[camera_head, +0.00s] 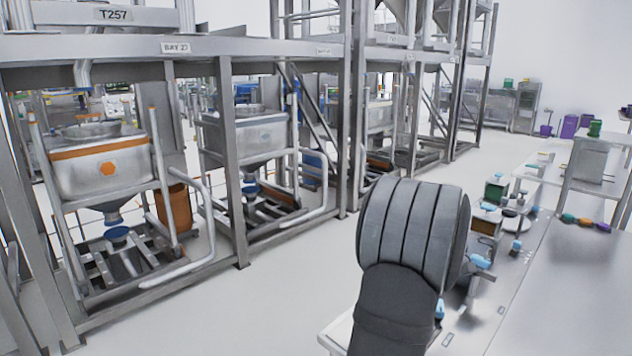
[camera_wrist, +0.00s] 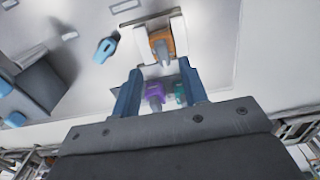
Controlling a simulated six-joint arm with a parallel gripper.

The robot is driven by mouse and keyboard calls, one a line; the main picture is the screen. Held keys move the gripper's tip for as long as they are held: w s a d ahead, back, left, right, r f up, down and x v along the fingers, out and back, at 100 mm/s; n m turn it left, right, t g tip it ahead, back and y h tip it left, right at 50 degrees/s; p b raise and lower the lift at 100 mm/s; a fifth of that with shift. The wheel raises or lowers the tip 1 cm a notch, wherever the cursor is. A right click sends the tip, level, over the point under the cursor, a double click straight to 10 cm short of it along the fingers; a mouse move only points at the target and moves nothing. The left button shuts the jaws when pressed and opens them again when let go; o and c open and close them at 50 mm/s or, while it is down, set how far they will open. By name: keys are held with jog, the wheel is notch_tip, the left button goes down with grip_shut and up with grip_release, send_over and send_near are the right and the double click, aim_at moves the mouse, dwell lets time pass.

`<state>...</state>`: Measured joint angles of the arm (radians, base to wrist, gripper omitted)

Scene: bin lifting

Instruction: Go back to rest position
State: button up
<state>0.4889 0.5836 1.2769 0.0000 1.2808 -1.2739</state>
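In the head view my dark grey arm rises in front of the workbench (camera_head: 575,275), and its thick ribbed link hides part of the bench. My gripper itself cannot be made out there. In the wrist view my gripper (camera_wrist: 162,45) has two blue fingers with white tips, standing apart. An orange piece (camera_wrist: 159,36) with a grey knob shows between the tips. I cannot tell whether it is gripped or lies beyond them. A purple piece (camera_wrist: 154,91) and a teal piece (camera_wrist: 180,91) show between the fingers.
Steel frames with a hopper bin (camera_head: 85,175) stand at left. Light blue pieces lie on the bench, one a blue handled piece (camera_wrist: 106,48). A green-topped box (camera_head: 494,192) and a row of small coloured pieces (camera_head: 586,222) are on the bench. The aisle floor is clear.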

notch_tip(320, 180, down, 8)
jog(key=shift+r, duration=0.1)
jog(key=m, duration=0.4)
jog(key=shift+s+a+m, duration=0.2)
jog(key=shift+a+m, duration=0.1)
jog(key=shift+m, duration=0.1)
jog(key=m, duration=0.3)
jog(key=shift+a+m, duration=0.25)
jog(key=shift+m, duration=0.15)
jog(key=m, duration=0.4)
jog(key=shift+a+m, duration=0.3)
jog(key=shift+a, duration=0.05)
jog(key=shift+w+a+m, duration=0.1)
jog(key=shift+m, duration=0.8)
jog(key=shift+w+a+m, duration=0.1)
jog(key=shift+m, duration=0.8)
jog(key=n, duration=0.4)
jog(key=shift+s+d+n, duration=0.2)
jog(key=shift+d+n, duration=0.1)
jog(key=shift+n, duration=0.1)
jog(key=shift+d+n, duration=0.2)
jog(key=shift+n, duration=0.95)
jog(key=shift+d+n, duration=0.15)
jog(key=shift+n, duration=1)
